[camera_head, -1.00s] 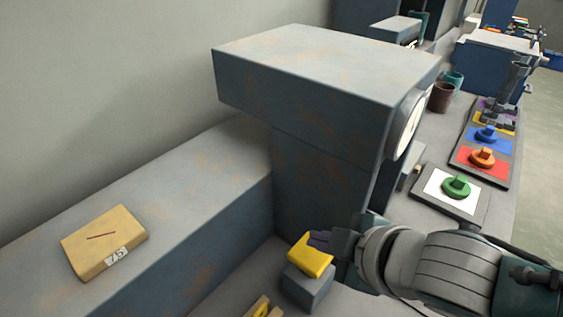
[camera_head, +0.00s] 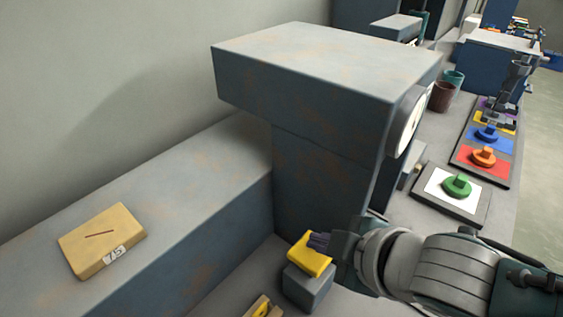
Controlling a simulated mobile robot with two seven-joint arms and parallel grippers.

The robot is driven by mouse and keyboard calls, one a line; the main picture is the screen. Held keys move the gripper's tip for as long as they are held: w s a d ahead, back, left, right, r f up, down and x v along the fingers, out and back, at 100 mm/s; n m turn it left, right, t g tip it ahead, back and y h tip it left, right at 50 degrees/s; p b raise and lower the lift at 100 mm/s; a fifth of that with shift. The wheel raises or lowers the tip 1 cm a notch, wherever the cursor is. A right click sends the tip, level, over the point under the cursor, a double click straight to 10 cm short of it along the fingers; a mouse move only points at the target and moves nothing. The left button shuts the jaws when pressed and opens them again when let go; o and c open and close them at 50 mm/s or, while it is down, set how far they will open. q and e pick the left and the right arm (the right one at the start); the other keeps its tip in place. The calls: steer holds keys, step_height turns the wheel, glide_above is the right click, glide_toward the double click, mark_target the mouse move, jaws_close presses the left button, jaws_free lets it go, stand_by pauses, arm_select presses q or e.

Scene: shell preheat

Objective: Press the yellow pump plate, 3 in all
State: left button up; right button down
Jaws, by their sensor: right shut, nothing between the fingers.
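The yellow pump plate (camera_head: 308,260) sits on top of a small grey block (camera_head: 308,286), in the corner beside the big blue-grey machine. My right gripper (camera_head: 319,242) comes in from the right with its dark fingertips together and nothing between them. The fingertips overlap the plate's right upper part; whether they touch it or hover just above it I cannot tell. My left gripper is not in view.
The machine's overhanging block (camera_head: 310,75) rises behind the plate, with a round gauge (camera_head: 412,122) on its right side. A tan box marked 75 (camera_head: 102,240) lies on the left ledge. A green knob (camera_head: 457,186) and coloured pads stand on the bench at right.

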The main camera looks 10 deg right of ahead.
mark_target(319, 254)
steer(key=shift+f+b, duration=1.4)
steer(key=shift+f, duration=0.3)
stand_by(1.1)
steer(key=shift+r, duration=0.1)
steer(key=shift+r+p, duration=2)
steer(key=shift+p, duration=0.15)
step_height(319, 254, up, 5)
steer(key=p, duration=0.5)
steer(key=shift+r, duration=0.1)
